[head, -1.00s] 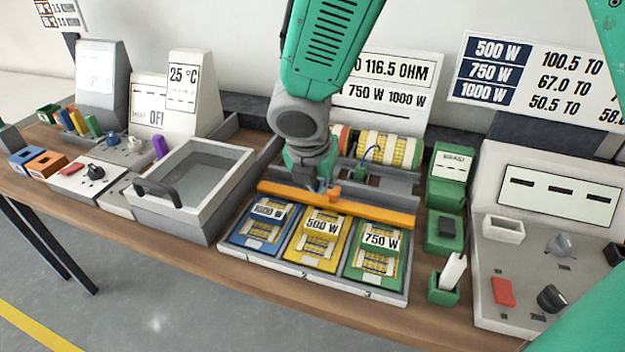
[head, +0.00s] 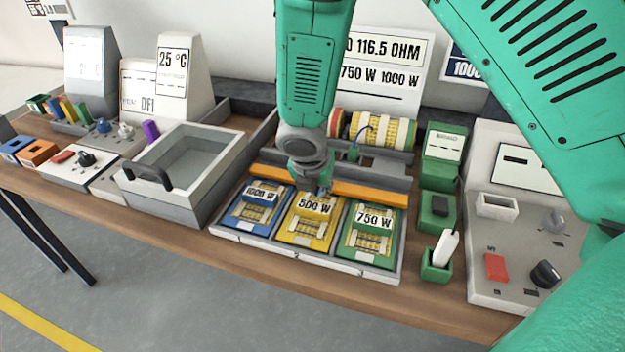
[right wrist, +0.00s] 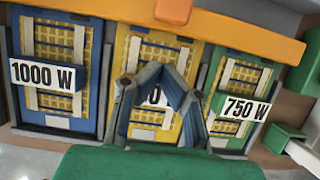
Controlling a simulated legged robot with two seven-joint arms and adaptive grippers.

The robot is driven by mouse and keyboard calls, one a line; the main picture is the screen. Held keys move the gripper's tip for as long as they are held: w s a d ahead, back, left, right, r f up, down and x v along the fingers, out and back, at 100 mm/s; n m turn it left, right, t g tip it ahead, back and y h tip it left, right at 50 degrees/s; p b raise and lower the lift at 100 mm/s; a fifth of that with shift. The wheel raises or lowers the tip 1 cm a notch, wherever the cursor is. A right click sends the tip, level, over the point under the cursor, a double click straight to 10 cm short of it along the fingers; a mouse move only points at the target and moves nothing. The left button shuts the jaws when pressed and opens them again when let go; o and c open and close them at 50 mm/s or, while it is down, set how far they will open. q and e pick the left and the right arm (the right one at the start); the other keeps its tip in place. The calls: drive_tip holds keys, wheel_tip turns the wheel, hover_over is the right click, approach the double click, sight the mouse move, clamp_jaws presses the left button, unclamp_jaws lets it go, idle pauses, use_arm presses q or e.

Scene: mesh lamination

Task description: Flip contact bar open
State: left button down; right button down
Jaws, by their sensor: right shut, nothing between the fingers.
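The orange contact bar (head: 372,197) lies across the rear edge of the tray that holds the blue, yellow and green mesh frames. My right gripper (head: 322,190) points down just in front of the bar's middle, over the rear part of the yellow 500 W frame (head: 300,232). In the right wrist view its closed fingers (right wrist: 163,85) cover part of that frame's label. It holds nothing. Contact with the bar cannot be told. My left gripper is not in view.
The blue 1000 W frame (head: 252,214) and green 750 W frame (head: 362,245) flank the yellow one. Mesh rolls (head: 383,130) stand behind the bar. A grey open-topped bin (head: 190,195) is to the left. Green holders (head: 436,262) and a control panel (head: 520,285) are to the right.

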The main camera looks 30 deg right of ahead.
drive_tip(key=shift+w+d+r, duration=0.3)
drive_tip(key=shift+w+d, duration=0.55)
drive_tip(key=shift+d, duration=0.1)
drive_tip(key=shift+w+d, duration=0.1)
drive_tip(key=shift+w, duration=0.1)
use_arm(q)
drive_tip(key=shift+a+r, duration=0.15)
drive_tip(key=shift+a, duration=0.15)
use_arm(e)
drive_tip(key=shift+w+r, duration=0.1)
